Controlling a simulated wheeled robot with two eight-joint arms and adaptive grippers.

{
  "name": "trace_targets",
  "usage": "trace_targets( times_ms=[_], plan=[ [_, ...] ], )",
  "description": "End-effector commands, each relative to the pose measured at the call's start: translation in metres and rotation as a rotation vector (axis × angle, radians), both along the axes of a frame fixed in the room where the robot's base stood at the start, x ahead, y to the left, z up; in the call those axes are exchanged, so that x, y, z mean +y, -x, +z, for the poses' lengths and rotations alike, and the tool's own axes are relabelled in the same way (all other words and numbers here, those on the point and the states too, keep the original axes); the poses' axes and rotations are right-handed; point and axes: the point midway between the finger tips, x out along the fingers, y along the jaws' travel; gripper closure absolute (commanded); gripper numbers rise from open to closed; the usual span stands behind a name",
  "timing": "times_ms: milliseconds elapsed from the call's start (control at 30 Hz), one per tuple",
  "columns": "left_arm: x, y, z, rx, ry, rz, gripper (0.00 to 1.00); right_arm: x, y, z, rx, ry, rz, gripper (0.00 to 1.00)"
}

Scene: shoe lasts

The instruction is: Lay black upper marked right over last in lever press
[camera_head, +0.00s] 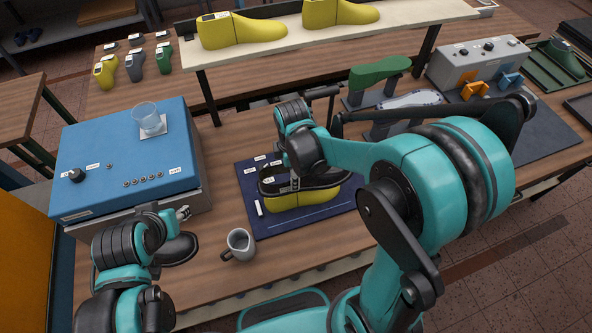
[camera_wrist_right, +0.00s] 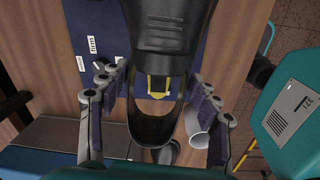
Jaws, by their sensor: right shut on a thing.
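The black upper (camera_head: 326,179) is over the dark blue mat (camera_head: 252,222), with a yellow part (camera_head: 290,202) showing along its lower side. In the right wrist view the black upper (camera_wrist_right: 173,30) lies between my right gripper's fingers, its open end toward me. My right gripper (camera_head: 291,184) is shut on it from above. A yellow piece (camera_wrist_right: 157,84) shows inside the opening. Whether the upper touches the mat is unclear.
A grey mug (camera_head: 239,245) stands in front of the mat. A blue box (camera_head: 125,160) with a glass (camera_head: 148,117) on it is at the left. A shelf (camera_head: 300,45) with large yellow lasts runs along the back. A grey control box (camera_head: 478,60) stands at the right.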

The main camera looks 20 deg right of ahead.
Motion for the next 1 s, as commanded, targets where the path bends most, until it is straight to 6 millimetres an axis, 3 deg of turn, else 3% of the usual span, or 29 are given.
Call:
trace_targets(
  times_ms=[1000],
  plan=[
    [0.0,0.0,-0.048,0.0,0.0,0.0,0.6,0.001,0.001,-0.058,-0.001,0.001,0.037,0.68]
  ],
)
